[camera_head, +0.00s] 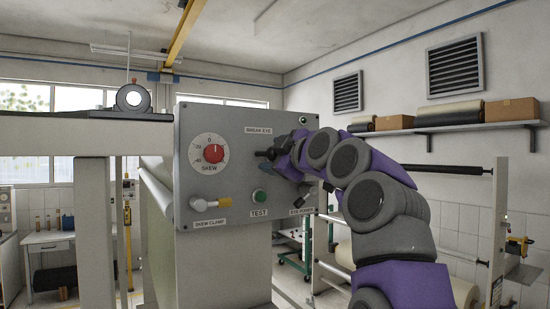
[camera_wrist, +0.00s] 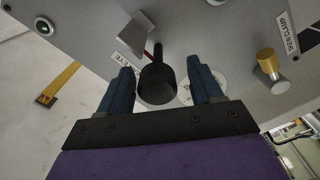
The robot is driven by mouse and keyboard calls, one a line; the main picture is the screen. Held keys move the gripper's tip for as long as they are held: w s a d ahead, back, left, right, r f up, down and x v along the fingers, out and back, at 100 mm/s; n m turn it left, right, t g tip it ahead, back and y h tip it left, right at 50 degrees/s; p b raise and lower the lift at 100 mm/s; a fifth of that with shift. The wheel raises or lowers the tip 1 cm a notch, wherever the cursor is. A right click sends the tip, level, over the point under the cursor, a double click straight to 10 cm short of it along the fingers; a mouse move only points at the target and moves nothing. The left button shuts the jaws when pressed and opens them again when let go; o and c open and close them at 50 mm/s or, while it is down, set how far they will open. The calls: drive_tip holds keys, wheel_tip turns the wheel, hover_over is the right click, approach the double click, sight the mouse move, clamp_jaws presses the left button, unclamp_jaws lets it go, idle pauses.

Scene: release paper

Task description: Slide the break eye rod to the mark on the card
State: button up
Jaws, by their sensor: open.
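The grey control panel (camera_head: 240,180) carries a label (camera_head: 258,130) that appears to read "BREAK EYE". In the wrist view, a black rod with a thick round end (camera_wrist: 157,84) stands between the two blue fingers of my gripper (camera_wrist: 161,75). The fingers are apart, with a visible gap on each side of it. A small grey block (camera_wrist: 137,34) with a thin red strip beside it sits near the rod. In the head view my gripper (camera_head: 272,154) is at the panel below the label, seen from the side. I cannot make out the card or its mark.
The panel also has a red skew knob (camera_head: 212,153) on a white dial, a yellow-tipped skew clamp handle (camera_head: 200,204) and a green test button (camera_head: 259,196). A white beam (camera_head: 60,134) with a round device (camera_head: 133,98) stands left. A roller frame (camera_head: 500,232) stands right.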

drive_tip(key=b+v, duration=0.7)
drive_tip(key=v, duration=1)
drive_tip(key=shift+d+b, duration=0.2)
drive_tip(key=shift+b, duration=0.1)
drive_tip(key=shift+a, duration=0.1)
